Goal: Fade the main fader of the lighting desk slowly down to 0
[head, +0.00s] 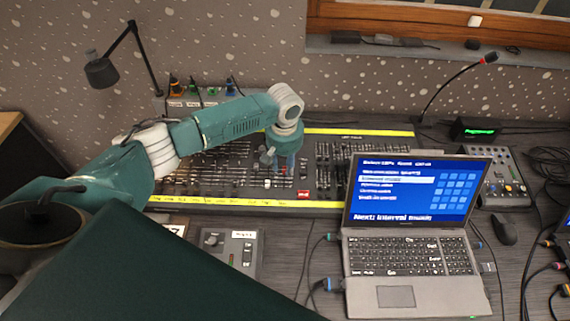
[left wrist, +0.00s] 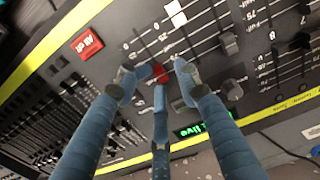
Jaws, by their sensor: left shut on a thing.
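The lighting desk (head: 250,203) is a long dark panel with many sliders and yellow tape strips along its edges. My left gripper (head: 281,166) reaches down onto its middle part. In the left wrist view, the blue fingers of my left gripper (left wrist: 163,74) are closed around a red fader knob (left wrist: 160,71). The fingers partly hide the knob and its slot. A white fader knob (left wrist: 176,14) sits in a slot beside it, apart from the fingers. In the head view the red knob is largely hidden by my gripper. My right gripper is not in view.
A red button (left wrist: 87,43) lies close to the fingers, and a green-lit display (left wrist: 190,130) sits near them. An open laptop (head: 400,252) covers the desk's front right. A small control box (head: 230,252) stands in front. A black lamp (head: 103,72) stands behind left.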

